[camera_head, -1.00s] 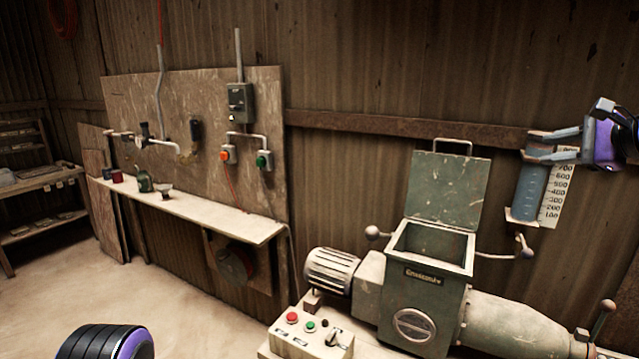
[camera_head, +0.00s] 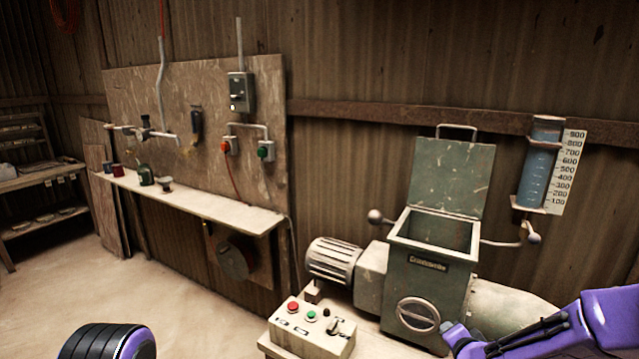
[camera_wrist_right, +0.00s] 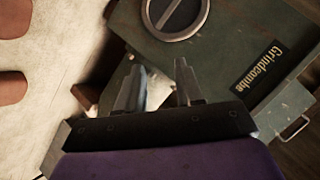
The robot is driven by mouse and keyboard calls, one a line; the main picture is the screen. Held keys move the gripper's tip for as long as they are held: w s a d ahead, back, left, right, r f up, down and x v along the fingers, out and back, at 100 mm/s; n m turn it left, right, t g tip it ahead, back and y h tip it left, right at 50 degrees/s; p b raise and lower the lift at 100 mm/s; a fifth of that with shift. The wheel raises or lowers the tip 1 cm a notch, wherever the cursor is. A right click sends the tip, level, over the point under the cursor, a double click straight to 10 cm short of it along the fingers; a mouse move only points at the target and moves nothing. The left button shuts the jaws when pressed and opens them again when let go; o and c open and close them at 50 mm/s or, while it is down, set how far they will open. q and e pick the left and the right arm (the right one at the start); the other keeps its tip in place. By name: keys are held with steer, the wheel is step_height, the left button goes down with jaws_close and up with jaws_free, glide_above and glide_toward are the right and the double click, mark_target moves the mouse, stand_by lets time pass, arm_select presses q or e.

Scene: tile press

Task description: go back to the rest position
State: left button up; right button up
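My right arm (camera_head: 585,330) is in the lower right of the head view, purple and black, in front of the green machine (camera_head: 425,285). My right gripper shows in the right wrist view (camera_wrist_right: 157,85). Its two grey fingers are apart with nothing between them, and the machine's body with its "Grindcombe" plate (camera_wrist_right: 265,75) lies beyond. Whether they touch the machine I cannot tell. Part of my left arm (camera_head: 110,342) shows at the bottom left of the head view; my left gripper is out of view.
The machine's hopper lid (camera_head: 445,178) stands open. A control box (camera_head: 312,330) with red and green buttons sits in front. A blue measuring cylinder (camera_head: 540,165) with a scale is on the wall. A shelf (camera_head: 200,205) holds several small jars. The floor at left is clear.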

steer(key=s+f+n+g+b, duration=0.2)
steer(key=s+f, duration=0.7)
steer(key=s, duration=0.4)
steer(key=s+f+n+g+b, duration=0.1)
steer(key=s+f+g, duration=0.2)
steer(key=s+f, duration=0.6)
steer(key=s+a+f+n+g+h+b, duration=0.1)
steer(key=s+f+n+g+b, duration=0.1)
steer(key=s+f, duration=0.7)
steer(key=s+g, duration=0.1)
steer(key=s, duration=0.6)
steer(key=shift+s+f+n+b, duration=0.15)
steer(key=shift+s+n+b, duration=0.15)
steer(key=shift+s+b, duration=0.05)
steer(key=shift+s+a, duration=0.1)
steer(key=shift+s, duration=0.05)
